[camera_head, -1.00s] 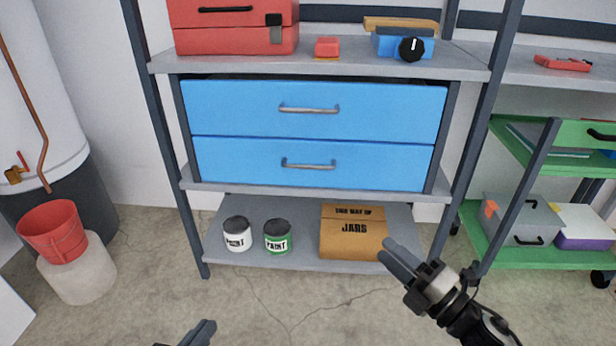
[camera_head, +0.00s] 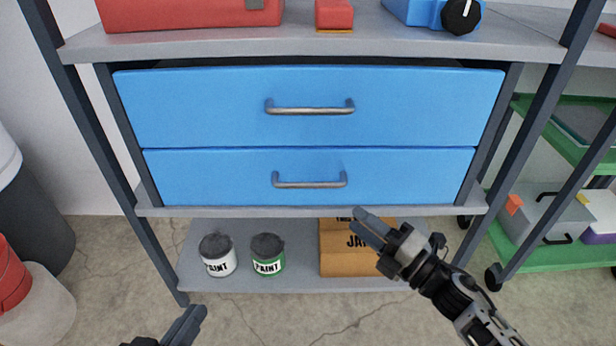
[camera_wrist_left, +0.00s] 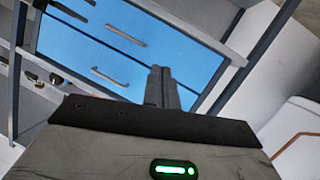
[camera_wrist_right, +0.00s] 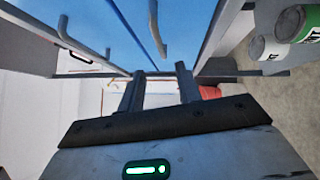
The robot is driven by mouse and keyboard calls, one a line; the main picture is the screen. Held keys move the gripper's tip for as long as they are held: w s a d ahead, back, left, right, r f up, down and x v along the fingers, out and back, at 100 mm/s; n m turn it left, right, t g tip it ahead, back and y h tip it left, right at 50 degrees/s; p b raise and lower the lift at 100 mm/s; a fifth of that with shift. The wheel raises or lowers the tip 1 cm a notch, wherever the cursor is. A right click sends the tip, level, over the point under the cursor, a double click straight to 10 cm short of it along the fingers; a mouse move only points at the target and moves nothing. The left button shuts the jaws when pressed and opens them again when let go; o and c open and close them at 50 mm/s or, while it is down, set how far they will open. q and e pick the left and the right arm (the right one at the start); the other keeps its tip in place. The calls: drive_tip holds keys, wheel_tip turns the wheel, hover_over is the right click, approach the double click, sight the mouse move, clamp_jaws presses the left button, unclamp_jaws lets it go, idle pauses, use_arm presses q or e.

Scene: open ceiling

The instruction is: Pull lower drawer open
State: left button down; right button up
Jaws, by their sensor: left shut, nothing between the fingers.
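The lower drawer (camera_head: 410,175) is a blue front in the grey shelving unit, flush beneath the blue upper drawer (camera_head: 420,105). Its grey bar handle (camera_head: 310,184) is at its middle, and nothing holds it. My left gripper (camera_head: 196,315) is shut and empty at the bottom of the head view, below and left of the handle. In the left wrist view its fingers (camera_wrist_left: 162,88) are together, with both drawer handles beyond. My right gripper (camera_head: 364,226) is open and empty, below and right of the handle. Its fingers (camera_wrist_right: 160,80) are apart in the right wrist view.
Two paint cans (camera_head: 218,255) and a cardboard box (camera_head: 335,265) stand on the bottom shelf (camera_head: 300,278). A red toolbox (camera_head: 190,14) is on the shelf above the drawers. A green cart (camera_head: 560,255) stands at the right. The floor in front is clear.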

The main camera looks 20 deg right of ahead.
sight(311, 183)
drive_tip(key=b+x, duration=0.1)
drive_tip(key=x, duration=1.2)
drive_tip(key=shift+w+a, duration=0.15)
drive_tip(key=shift+w, duration=0.1)
clamp_jaws()
